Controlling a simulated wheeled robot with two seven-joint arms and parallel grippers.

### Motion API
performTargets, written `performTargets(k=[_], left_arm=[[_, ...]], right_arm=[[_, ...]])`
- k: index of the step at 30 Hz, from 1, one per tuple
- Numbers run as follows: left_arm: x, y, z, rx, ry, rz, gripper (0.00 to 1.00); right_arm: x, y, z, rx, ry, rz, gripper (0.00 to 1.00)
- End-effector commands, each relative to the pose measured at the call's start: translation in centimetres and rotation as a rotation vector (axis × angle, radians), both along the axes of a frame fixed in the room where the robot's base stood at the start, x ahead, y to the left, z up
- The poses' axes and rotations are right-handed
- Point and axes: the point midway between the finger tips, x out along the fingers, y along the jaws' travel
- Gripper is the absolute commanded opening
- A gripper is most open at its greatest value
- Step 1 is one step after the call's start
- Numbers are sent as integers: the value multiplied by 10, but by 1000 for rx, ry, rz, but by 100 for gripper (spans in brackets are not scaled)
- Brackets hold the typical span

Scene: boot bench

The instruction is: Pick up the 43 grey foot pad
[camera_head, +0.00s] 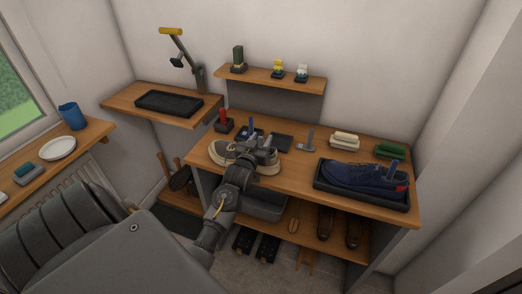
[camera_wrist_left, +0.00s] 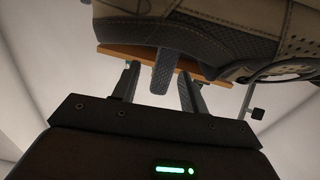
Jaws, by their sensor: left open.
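A grey foot pad (camera_head: 308,140) with an upright tab sits on the bench, right of a dark mat; I cannot read its size. My left gripper (camera_head: 267,146) is open above the bench at the beige shoe (camera_head: 228,153). In the left wrist view the open fingers (camera_wrist_left: 160,92) stand on either side of a dark grey tab (camera_wrist_left: 163,72), with a visible gap on each side. The beige shoe (camera_wrist_left: 225,30) fills the top of that view. The tab's base is hidden; I cannot tell which pad it belongs to. My right gripper is not in view.
A blue piece (camera_head: 247,133) stands behind the beige shoe. A navy shoe (camera_head: 360,176) sits in a black tray (camera_head: 350,196) at the right. A beige block (camera_head: 345,141) and a green one (camera_head: 390,151) lie behind. A wall shelf (camera_head: 290,81) overhangs the bench's back.

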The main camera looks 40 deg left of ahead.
Motion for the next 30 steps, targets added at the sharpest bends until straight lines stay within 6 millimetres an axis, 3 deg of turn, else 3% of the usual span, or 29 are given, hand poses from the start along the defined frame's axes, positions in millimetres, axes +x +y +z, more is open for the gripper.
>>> performTargets(k=[7,17,26,30], left_arm=[[1,0,-1,0,0,0,42],[1,0,-1,0,0,0,0],[1,0,0,0,0,0,0],[2,0,9,1,-4,-1,0]], right_arm=[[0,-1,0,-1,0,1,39],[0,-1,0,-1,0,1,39],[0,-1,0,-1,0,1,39],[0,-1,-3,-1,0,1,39]])
